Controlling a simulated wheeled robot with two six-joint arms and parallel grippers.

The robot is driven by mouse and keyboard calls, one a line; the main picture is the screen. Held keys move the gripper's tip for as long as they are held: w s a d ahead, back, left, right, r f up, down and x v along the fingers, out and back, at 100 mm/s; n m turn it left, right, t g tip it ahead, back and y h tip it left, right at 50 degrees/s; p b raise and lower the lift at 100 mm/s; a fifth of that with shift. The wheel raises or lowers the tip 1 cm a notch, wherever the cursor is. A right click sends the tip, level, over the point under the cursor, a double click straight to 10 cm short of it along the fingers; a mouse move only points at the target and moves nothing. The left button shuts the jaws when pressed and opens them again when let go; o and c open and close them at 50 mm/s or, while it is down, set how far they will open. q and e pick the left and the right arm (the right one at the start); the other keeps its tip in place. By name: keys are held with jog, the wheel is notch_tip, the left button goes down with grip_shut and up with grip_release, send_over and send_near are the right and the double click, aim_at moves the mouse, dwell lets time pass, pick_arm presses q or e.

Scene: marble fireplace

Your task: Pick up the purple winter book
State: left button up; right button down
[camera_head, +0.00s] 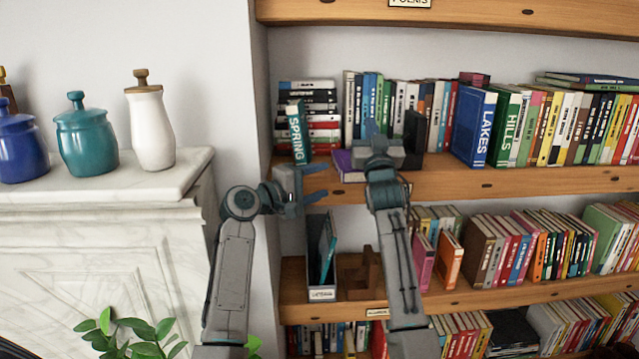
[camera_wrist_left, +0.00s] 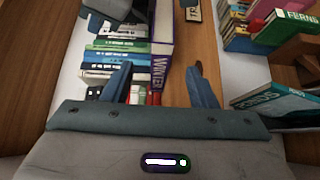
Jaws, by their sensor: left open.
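The purple winter book (camera_head: 347,167) lies flat on the upper shelf in the head view, its spine toward the shelf's front edge. My right arm partly covers it. In the left wrist view, its purple spine (camera_wrist_left: 160,68) with white lettering shows in the gap between my left fingers.
The green SPRING book (camera_head: 296,135) stands left of the purple book, before a stack of books (camera_head: 321,100). A dark upright block (camera_head: 414,132) and the blue LAKES book (camera_head: 472,127) stand to the right. The wooden shelf board (camera_head: 455,178) runs below them. A marble mantel (camera_head: 110,190) is at left.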

aim_at(341, 174)
pick_arm(q)
jog(key=shift+x, duration=3.75)
jog(key=shift+f, duration=0.1)
grip_shut()
pick_arm(e)
jog(key=shift+r, duration=0.6)
jog(key=v, duration=1.2)
jog(key=shift+d+r, duration=0.1)
